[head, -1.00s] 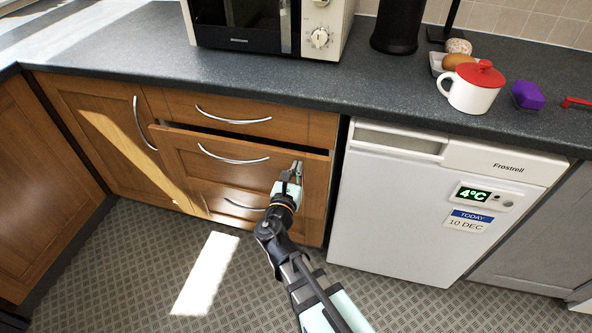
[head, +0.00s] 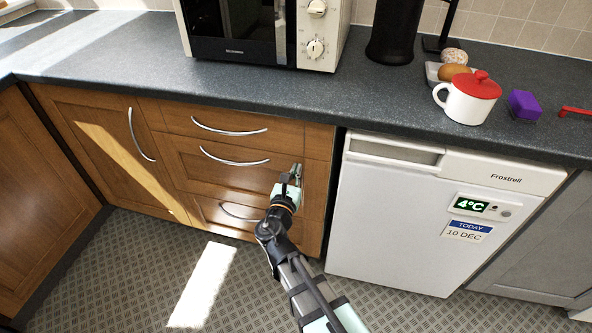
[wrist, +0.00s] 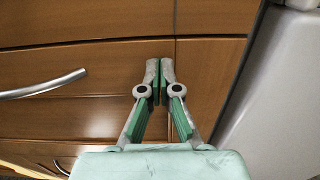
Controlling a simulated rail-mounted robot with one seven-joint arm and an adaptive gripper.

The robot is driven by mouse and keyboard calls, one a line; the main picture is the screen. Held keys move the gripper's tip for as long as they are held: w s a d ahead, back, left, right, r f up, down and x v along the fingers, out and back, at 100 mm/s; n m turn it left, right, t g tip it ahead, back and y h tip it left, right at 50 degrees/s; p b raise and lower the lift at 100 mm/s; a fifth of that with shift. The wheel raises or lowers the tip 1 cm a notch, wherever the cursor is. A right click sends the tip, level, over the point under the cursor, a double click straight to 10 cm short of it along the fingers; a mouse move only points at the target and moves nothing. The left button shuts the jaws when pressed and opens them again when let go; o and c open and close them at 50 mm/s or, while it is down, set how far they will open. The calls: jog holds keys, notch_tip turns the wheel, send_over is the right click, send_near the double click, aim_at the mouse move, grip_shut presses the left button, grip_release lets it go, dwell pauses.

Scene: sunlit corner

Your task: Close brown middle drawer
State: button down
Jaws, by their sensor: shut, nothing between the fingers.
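The brown middle drawer (head: 215,171) sits in the wooden cabinet, its front level with the drawer fronts above and below it. Its curved silver handle (head: 235,157) spans the upper part of the front. In the wrist view the handle (wrist: 45,87) shows at the left. My gripper (head: 297,170) is shut and empty, with its fingertips at the right part of the drawer front. In the wrist view the fingertips (wrist: 160,66) are together near the drawer's top edge, right of the handle; whether they touch the wood is hard to tell.
The top drawer (head: 225,123) and the bottom drawer (head: 222,214) look shut. A white fridge (head: 395,215) stands close at the right. The dark worktop (head: 120,60) overhangs above, with a microwave (head: 255,35) and a red-lidded mug (head: 468,100). The patterned floor in front is clear.

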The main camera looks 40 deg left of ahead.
jog(key=p+v, duration=0.1)
jog(key=v, duration=1.2)
jog(key=w+d+f+m+g+h, duration=0.3)
jog(key=d+f+m+g+h, duration=0.85)
jog(key=d+f+m, duration=1.45)
jog(key=s+d+f+m+g+y, duration=0.1)
jog(key=s+d+f+m+g, duration=0.4)
jog(key=d, duration=0.4)
jog(key=s+d+f+m+g+y, duration=0.2)
jog(key=s+d+f+m+g, duration=0.25)
jog(key=s+d, duration=0.35)
jog(key=s+d+f+m+g+y, duration=0.1)
jog(key=s+d+f+m+g, duration=0.4)
jog(key=d, duration=0.6)
notch_tip(320, 180, up, 14)
jog(key=w+t+p, duration=0.2)
jog(key=p, duration=1.4)
jog(key=shift+w+a+t, duration=0.25)
jog(key=shift+t, duration=0.15)
